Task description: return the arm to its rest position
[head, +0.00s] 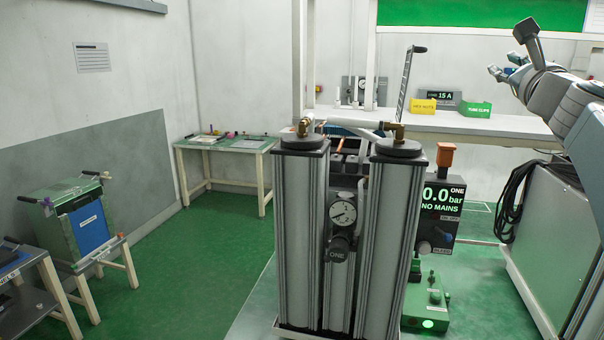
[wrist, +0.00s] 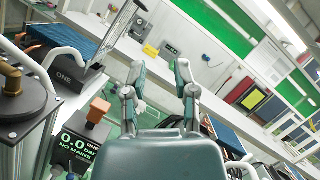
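My gripper (head: 506,66) is raised at the upper right of the head view, in front of the white back bench and well above the floor. In the wrist view my gripper (wrist: 160,78) has its two fingers spread apart with nothing between them. My arm comes in from the right edge of the head view. The gripper touches nothing that I can see.
Two sieve columns (head: 302,240) with a gauge (head: 343,213) stand at centre. A display (head: 441,198) reads 0.0 bar, NO MAINS. The back bench (head: 470,126) holds yellow and green bins. A cabinet (head: 550,245) stands below my arm.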

